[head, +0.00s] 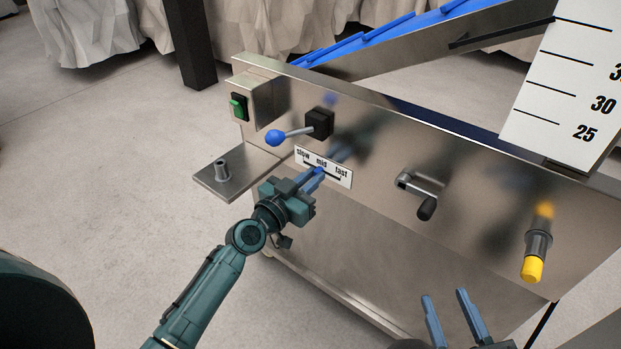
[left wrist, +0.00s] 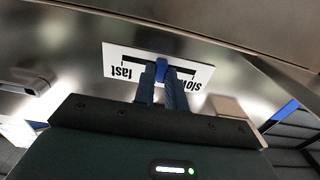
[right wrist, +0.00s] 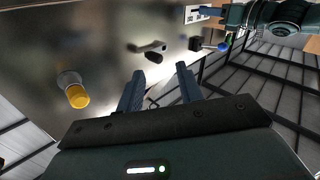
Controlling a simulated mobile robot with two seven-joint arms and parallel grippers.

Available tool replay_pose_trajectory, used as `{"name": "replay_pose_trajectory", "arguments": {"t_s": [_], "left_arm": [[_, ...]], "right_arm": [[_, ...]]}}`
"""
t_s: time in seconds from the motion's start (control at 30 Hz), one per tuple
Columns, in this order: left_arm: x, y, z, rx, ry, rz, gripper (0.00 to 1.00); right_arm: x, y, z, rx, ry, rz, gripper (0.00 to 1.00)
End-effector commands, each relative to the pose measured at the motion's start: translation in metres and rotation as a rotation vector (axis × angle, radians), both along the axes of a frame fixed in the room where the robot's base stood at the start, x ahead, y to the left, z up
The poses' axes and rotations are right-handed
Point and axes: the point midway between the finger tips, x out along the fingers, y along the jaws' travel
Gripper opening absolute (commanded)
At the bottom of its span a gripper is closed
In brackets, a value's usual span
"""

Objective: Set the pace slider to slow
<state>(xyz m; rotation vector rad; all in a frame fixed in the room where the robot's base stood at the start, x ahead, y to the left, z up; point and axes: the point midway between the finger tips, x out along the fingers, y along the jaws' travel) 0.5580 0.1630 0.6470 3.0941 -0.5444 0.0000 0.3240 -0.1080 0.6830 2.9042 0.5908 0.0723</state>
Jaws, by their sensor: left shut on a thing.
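The pace slider's white label plate (head: 337,178) is on the machine's steel front, marked slow, mid and fast from left to right. My left gripper (head: 316,174) is at the plate, shut on the blue slider knob (head: 320,171), which stands near the mid mark. In the left wrist view the knob (left wrist: 161,70) sits between the two fingers, on the dark slot of the plate (left wrist: 195,74); the mid word is hidden there. My right gripper (head: 445,299) is open and empty, low in front of the machine; its spread fingers also show in the right wrist view (right wrist: 158,85).
Above the plate is a blue-knobbed lever (head: 275,137), with a green switch (head: 238,107) to its left. A crank handle (head: 426,207) and a yellow-tipped knob (head: 532,269) are to the right. A small metal shelf with a peg (head: 221,170) juts out at left.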

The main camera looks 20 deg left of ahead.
Motion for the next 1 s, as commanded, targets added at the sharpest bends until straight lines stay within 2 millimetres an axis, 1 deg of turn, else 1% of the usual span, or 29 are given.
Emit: {"name": "replay_pose_trajectory", "arguments": {"t_s": [0.4,0.47,0.6,0.7,0.8,1.0], "left_arm": [[0.000,0.002,-0.001,0.002,-0.001,0.000,0.00],[0.002,0.008,-0.003,0.005,-0.002,0.001,0.00],[0.011,0.031,-0.005,0.008,-0.004,0.002,0.00],[0.016,0.044,-0.005,0.007,-0.004,0.002,0.00],[0.018,0.050,-0.003,0.004,-0.001,0.001,0.00],[0.019,0.053,0.000,0.001,0.001,0.004,0.00]], "right_arm": [[0.000,0.000,-0.002,-0.001,0.002,0.001,0.36],[-0.001,0.001,-0.005,-0.001,-0.015,0.005,0.36],[-0.003,0.008,-0.007,0.012,-0.103,0.039,0.36],[-0.003,0.010,-0.005,0.035,-0.124,0.049,0.36],[-0.003,0.011,-0.002,0.050,-0.131,0.052,0.36],[-0.002,0.011,0.000,0.053,-0.131,0.053,0.36]]}}
